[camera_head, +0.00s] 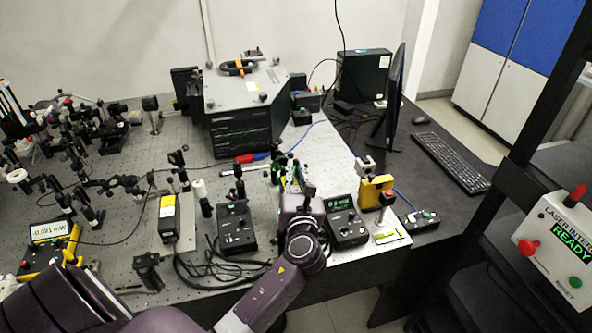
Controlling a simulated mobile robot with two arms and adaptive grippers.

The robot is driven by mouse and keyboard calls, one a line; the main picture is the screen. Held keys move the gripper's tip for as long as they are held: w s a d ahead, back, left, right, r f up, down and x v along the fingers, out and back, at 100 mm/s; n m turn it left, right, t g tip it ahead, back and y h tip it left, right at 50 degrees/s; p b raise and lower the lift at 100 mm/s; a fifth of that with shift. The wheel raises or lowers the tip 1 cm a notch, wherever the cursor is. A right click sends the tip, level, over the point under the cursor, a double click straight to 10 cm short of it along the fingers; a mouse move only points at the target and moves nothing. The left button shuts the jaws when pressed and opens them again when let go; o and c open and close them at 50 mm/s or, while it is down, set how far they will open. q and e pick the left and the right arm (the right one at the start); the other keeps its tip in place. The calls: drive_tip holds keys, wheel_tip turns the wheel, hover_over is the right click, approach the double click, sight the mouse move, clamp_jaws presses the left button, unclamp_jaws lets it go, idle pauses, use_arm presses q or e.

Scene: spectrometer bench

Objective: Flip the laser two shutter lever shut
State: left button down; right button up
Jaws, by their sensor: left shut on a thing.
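My left arm reaches up from the bottom, and its left gripper (292,183) is among small optics at the front middle of the bench. Its fingers are mostly hidden behind my wrist and show small against the clutter. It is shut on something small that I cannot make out. The laser two shutter lever cannot be told apart there; my gripper and wrist cover that spot. A green glow shows on the optics (277,172) just beside the fingers. My right gripper is not in view.
Black control boxes stand left (237,228) and right (345,221) of my wrist. A yellow mount (376,192) stands farther right, a yellow-labelled module (168,218) to the left. A large dark instrument (240,128) stands behind. The interlock box (562,245) reads READY. Cables lie along the front.

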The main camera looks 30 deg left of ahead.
use_arm(q)
drive_tip(key=shift+s+a+f+n+b, duration=0.1)
drive_tip(key=shift+s+f+n+b, duration=0.05)
drive_tip(key=shift+n+b, duration=0.3)
drive_tip(key=shift+s+a+n, duration=0.15)
drive_tip(key=shift+n, duration=0.5)
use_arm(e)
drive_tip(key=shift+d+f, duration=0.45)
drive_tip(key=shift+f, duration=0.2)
use_arm(q)
drive_tip(key=c, duration=2)
unclamp_jaws()
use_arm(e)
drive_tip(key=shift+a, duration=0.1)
use_arm(q)
drive_tip(key=shift+s+d, duration=0.2)
drive_tip(key=v, duration=1.1)
drive_tip(key=shift+s+d+f, duration=0.1)
drive_tip(key=shift+s+d, duration=0.1)
drive_tip(key=shift+s, duration=0.05)
